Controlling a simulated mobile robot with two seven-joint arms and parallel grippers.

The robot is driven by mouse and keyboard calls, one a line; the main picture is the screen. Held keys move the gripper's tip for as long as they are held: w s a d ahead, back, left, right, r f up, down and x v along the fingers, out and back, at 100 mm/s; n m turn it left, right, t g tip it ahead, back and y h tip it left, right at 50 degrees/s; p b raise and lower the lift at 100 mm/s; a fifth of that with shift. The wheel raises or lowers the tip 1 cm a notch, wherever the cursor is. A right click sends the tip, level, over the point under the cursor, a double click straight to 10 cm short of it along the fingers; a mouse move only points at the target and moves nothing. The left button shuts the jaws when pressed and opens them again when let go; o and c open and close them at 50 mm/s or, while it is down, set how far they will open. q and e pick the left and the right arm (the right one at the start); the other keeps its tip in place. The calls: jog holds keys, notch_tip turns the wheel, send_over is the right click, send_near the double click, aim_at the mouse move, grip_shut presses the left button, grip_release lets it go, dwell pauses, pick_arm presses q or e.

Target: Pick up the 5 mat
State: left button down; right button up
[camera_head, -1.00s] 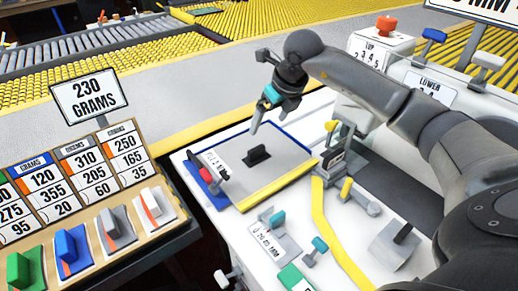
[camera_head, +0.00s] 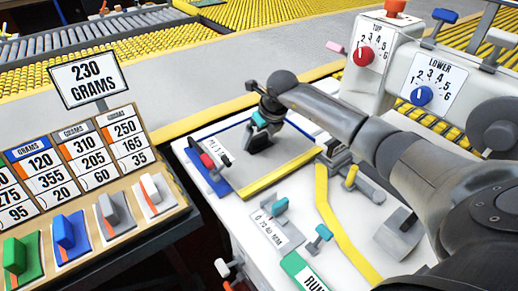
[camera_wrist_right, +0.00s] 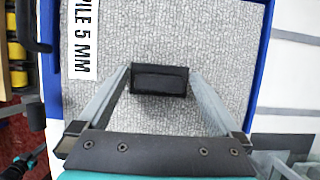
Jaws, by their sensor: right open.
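The 5 mat is a grey textured piece (camera_head: 248,172) with a "PILE 5 MM" label, lying on a blue-edged board on the white table. It fills most of the right wrist view (camera_wrist_right: 200,40). A black block handle (camera_wrist_right: 159,82) stands up from it. My right gripper (camera_head: 258,142) is down at this handle. In the right wrist view the right gripper (camera_wrist_right: 159,74) is open, with one finger on each side of the handle. Small gaps seem to show, but contact is hard to tell. My left gripper is not in view.
A red clamp-like piece (camera_head: 208,161) sits at the mat's left edge. A "230 GRAMS" sign (camera_head: 88,78) and a board with coloured handles (camera_head: 110,220) stand left. A white machine with dials (camera_head: 390,60) stands right. Small teal-handled levers (camera_head: 278,210) are in front.

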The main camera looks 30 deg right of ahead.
jog(key=shift+w, duration=0.1)
grip_shut()
dwell(0.8)
